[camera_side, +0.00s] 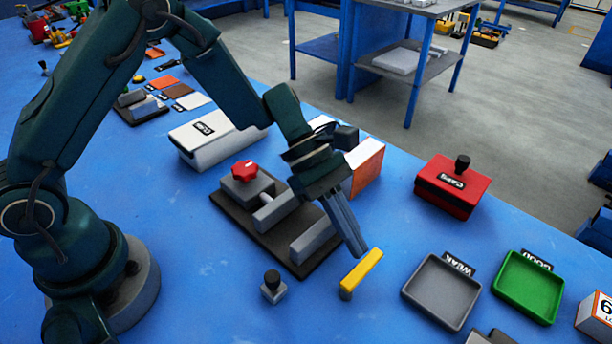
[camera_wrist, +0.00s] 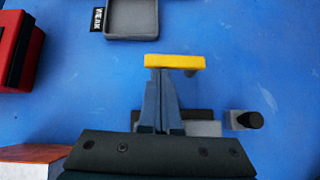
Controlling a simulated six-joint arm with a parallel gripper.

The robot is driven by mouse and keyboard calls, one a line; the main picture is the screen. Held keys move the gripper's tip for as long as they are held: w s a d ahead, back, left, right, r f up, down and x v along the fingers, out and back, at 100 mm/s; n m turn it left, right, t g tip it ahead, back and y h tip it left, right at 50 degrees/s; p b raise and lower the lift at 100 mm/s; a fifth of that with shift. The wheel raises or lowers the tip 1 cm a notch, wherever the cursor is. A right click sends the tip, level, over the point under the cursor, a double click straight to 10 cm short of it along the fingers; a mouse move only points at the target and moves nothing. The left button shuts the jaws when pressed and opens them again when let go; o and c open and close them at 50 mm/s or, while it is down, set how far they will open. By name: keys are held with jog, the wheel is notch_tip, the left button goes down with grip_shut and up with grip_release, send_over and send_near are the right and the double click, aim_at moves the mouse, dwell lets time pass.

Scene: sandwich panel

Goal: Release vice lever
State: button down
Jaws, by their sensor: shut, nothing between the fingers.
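The yellow vice lever (camera_side: 361,268) sits on a short grey post at the front right of the vice. It also shows crosswise in the wrist view (camera_wrist: 174,62). The vice has a dark base plate (camera_side: 262,238), grey blocks (camera_side: 316,240) and a red star knob (camera_side: 245,170). My gripper (camera_side: 360,250) is shut and empty, pointing down with its fingertips right beside the lever. In the wrist view the fingertips (camera_wrist: 160,76) end at the lever's near edge. I cannot tell whether they touch it. My gripper and fingers hide part of the vice.
A small black-knobbed grey block (camera_side: 273,287) stands left of the lever. A grey WEAK tray (camera_side: 441,291), a green GOOD tray (camera_side: 530,286) and a red box (camera_side: 448,187) lie to the right. A white box (camera_side: 215,140) is behind the vice. Blue tabletop is clear around the lever.

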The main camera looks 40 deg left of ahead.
aim_at(369, 254)
jog(key=shift+w+d+m+g, duration=0.15)
jog(key=shift+m+g, duration=0.15)
jog(key=shift+m, duration=0.1)
jog(key=shift+w+d+m+g+y, duration=0.2)
jog(key=shift+d+m+g, duration=0.35)
jog(key=shift+m, duration=0.25)
jog(key=shift+w+d+m+g+y, duration=0.1)
jog(key=shift+d+m+g+y, duration=0.15)
jog(key=shift+m+g, duration=0.5)
jog(key=shift+d, duration=1.65)
jog(key=shift+s+d, duration=0.35)
jog(key=shift+d, duration=0.25)
jog(key=shift+s+d, duration=0.3)
jog(key=shift+d, duration=0.3)
jog(key=shift+a, duration=0.15)
jog(key=shift+s+a, duration=0.45)
jog(key=shift+a, duration=0.1)
jog(key=shift+v, duration=2.55)
